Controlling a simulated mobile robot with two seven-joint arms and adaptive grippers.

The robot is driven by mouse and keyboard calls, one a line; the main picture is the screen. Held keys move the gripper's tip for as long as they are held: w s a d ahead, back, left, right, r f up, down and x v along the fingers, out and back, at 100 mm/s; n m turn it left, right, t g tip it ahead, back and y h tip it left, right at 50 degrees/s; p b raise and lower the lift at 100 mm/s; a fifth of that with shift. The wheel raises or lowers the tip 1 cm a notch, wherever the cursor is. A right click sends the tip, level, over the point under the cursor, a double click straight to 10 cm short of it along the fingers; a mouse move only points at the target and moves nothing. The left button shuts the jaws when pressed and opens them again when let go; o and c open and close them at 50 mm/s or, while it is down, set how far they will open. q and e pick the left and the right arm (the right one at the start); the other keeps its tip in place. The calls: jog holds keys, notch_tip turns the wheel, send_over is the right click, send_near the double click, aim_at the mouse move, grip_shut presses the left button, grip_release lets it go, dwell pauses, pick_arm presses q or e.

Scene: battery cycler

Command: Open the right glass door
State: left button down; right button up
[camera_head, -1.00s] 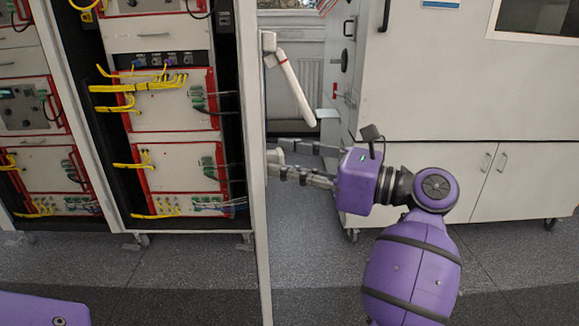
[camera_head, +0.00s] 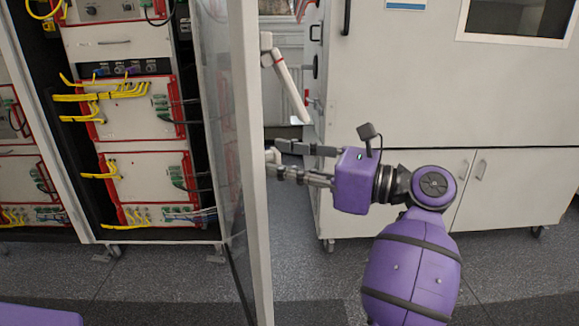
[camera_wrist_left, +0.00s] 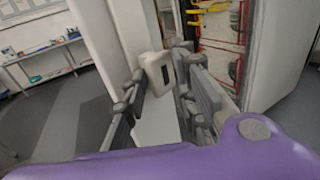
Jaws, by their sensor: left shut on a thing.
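The glass door (camera_head: 250,200) stands swung out from the rack, seen nearly edge-on in the head view, with its pane (camera_head: 217,110) facing the rack. A pale lever (camera_head: 286,80) sticks out from its outer side. My left gripper (camera_head: 277,158) is at the door's outer face, below that lever, shut on a small pale handle part (camera_head: 270,156). In the left wrist view, a white handle piece with a dark slot (camera_wrist_left: 157,70) sits between the dark fingers (camera_wrist_left: 160,90). The exact finger contact is partly hidden. My right gripper is not in view.
The open rack (camera_head: 125,150) holds red-framed units with yellow cables. A large pale cabinet (camera_head: 430,90) stands behind my left arm on the right. Grey floor (camera_head: 310,280) is clear below the gripper. The wrist view shows a table (camera_wrist_left: 40,50) at left.

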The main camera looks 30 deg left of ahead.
pick_arm(q)
jog(key=shift+w+a+r, duration=0.2)
jog(key=shift+w+r, duration=0.05)
jog(key=shift+w, duration=0.45)
jog(key=c, duration=1.8)
grip_release()
jog(key=shift+o, duration=1.3)
jog(key=shift+w+a+f, duration=0.1)
jog(key=shift+a+f, duration=0.05)
jog(key=shift+a, duration=0.05)
jog(key=shift+o, duration=0.7)
jog(key=shift+a+f, duration=0.1)
jog(key=shift+a, duration=0.3)
jog(key=shift+w+d, duration=0.1)
jog(key=shift+d, duration=0.2)
jog(key=w+d, duration=0.1)
jog(key=d, duration=1.1)
jog(key=shift+w, duration=0.15)
jog(key=shift+w+m, duration=0.1)
jog(key=shift+m, duration=0.2)
